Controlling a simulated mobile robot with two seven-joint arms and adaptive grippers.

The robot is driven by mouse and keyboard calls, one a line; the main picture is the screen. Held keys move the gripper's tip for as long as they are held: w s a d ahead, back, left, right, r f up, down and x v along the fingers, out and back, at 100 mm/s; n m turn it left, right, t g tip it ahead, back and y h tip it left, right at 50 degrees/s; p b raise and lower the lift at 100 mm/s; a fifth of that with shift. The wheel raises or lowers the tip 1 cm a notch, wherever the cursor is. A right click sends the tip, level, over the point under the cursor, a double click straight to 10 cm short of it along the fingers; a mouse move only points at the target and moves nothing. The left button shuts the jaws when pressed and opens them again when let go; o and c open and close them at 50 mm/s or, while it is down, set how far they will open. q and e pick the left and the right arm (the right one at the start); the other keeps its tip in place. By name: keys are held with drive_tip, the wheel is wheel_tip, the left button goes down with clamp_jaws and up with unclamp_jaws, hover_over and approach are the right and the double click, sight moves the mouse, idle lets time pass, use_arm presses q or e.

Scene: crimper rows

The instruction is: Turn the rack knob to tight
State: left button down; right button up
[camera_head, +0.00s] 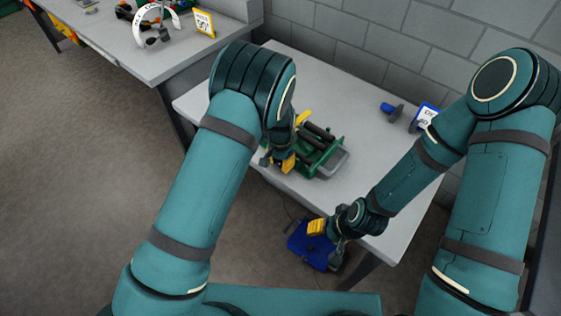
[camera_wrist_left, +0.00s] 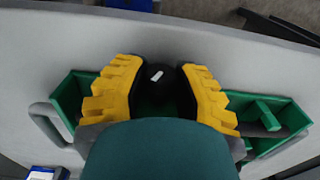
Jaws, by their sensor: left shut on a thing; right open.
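A green rack (camera_head: 326,163) with dark cylindrical parts on top stands near the front edge of the grey table. It also shows in the left wrist view (camera_wrist_left: 70,97). A round black knob (camera_wrist_left: 157,82) with a short white mark sits between the yellow fingers of my left gripper (camera_wrist_left: 156,92), which is shut on it. In the head view my left gripper (camera_head: 282,162) is at the front left of the rack, and the knob is hidden there. My right gripper (camera_head: 325,230) is open and apart from the rack, by the table's front edge.
A blue object (camera_head: 310,250) is below the table edge near my right gripper. A blue-and-dark item (camera_head: 391,109) and a blue-framed sign (camera_head: 424,118) stand at the back right. Another bench (camera_head: 150,62) with a yellow sign (camera_head: 204,23) is at upper left. The table's back middle is clear.

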use_arm(q)
drive_tip(key=shift+s+d+t+y, duration=0.1)
drive_tip(key=shift+s+t+y, duration=0.05)
drive_tip(key=shift+t+y, duration=1.05)
drive_tip(key=shift+y, duration=0.5)
drive_tip(key=c, duration=0.6)
unclamp_jaws()
drive_tip(key=shift+c, duration=0.2)
drive_tip(key=v, duration=1.2)
drive_tip(key=shift+f, duration=0.1)
